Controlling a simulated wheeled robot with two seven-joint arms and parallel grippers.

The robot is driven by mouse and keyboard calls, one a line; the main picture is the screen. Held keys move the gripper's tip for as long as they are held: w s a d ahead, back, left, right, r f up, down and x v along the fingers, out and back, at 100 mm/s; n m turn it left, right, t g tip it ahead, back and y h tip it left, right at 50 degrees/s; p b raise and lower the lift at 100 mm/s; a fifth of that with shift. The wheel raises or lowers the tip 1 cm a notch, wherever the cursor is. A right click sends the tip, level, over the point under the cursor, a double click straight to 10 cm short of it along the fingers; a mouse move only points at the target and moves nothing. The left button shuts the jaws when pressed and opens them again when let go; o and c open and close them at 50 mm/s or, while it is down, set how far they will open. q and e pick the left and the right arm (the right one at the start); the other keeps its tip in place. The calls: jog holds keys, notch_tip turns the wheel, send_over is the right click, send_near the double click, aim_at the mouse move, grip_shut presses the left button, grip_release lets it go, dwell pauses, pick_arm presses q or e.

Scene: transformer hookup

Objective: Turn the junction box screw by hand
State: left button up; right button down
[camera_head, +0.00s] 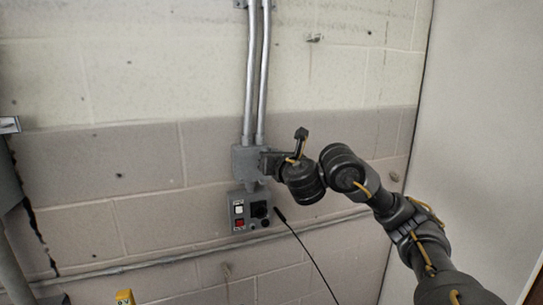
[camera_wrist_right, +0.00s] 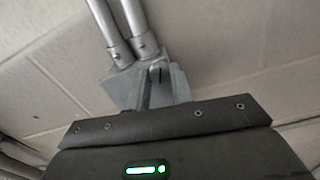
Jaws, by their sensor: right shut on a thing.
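The grey junction box (camera_head: 246,158) is on the block wall below two metal conduits. My right gripper (camera_head: 269,162) is at the box's right side in the head view. In the right wrist view the gripper's two fingers (camera_wrist_right: 160,88) stand close together in front of the box (camera_wrist_right: 118,88). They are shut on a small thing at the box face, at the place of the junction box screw. The screw itself is hidden by the fingers. My left gripper is not in view.
Below the box is a grey control box (camera_head: 250,208) with white and red switches and a dark knob. A horizontal pipe (camera_head: 150,264) runs low along the wall. A pale panel (camera_head: 470,120) stands at right.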

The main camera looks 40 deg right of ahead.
jog(key=shift+f+n, duration=0.1)
jog(key=shift+n, duration=0.2)
jog(key=c, duration=1.2)
grip_release()
jog(key=shift+w, duration=0.1)
